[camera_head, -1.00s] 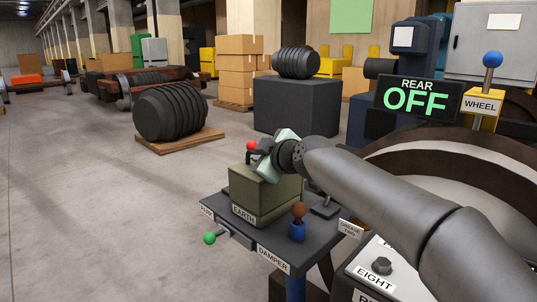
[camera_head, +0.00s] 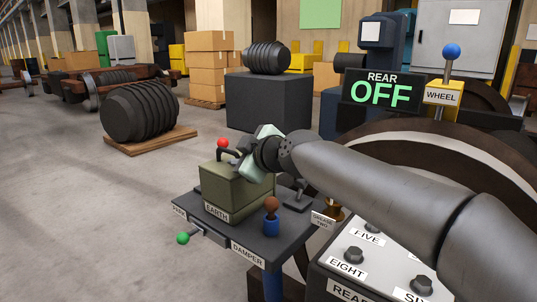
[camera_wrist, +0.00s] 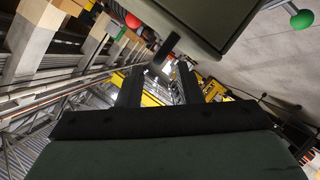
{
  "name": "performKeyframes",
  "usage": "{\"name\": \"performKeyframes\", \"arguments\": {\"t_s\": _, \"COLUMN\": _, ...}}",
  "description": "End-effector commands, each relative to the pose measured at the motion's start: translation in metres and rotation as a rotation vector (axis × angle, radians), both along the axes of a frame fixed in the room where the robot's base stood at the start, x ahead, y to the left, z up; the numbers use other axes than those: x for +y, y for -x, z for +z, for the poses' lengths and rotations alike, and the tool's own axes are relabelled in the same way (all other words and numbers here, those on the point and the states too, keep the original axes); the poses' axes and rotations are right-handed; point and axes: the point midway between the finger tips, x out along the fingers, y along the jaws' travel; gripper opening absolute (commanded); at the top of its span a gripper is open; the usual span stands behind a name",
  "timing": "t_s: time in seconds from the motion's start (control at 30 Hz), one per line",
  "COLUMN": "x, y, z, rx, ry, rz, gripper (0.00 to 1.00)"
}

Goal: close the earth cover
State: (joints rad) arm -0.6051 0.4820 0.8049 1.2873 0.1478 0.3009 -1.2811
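The olive earth box (camera_head: 234,193), labelled EARTH, stands on a dark stand (camera_head: 250,240). A lever with a red ball (camera_head: 222,143) rises behind its top; the ball also shows in the wrist view (camera_wrist: 132,21). I cannot tell how far the earth cover is open. My gripper (camera_head: 247,158) is at the upper right of the box, its fingers mostly hidden in the head view. In the wrist view, my gripper (camera_wrist: 157,78) is open, fingers apart and nothing between them. A dark bar (camera_wrist: 166,45) lies just beyond the fingertips, by the box's underside or panel edge (camera_wrist: 200,25).
A button panel (camera_head: 372,262) is at the lower right. A sign (camera_head: 393,92) reads REAR OFF. Open floor lies left.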

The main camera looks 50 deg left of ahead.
Motion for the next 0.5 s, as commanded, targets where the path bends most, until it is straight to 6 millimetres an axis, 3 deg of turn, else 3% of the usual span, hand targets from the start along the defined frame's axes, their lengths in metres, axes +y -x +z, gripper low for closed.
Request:
{"name": "performKeyframes", "arguments": {"t_s": 0.2, "x": -0.042, "y": -0.001, "z": 0.013, "rx": -0.003, "ry": 0.002, "rz": -0.006, "gripper": 0.33}}
{"name": "performKeyframes", "arguments": {"t_s": 0.5, "x": -0.085, "y": 0.000, "z": 0.027, "rx": -0.003, "ry": 0.002, "rz": -0.008, "gripper": 0.33}}
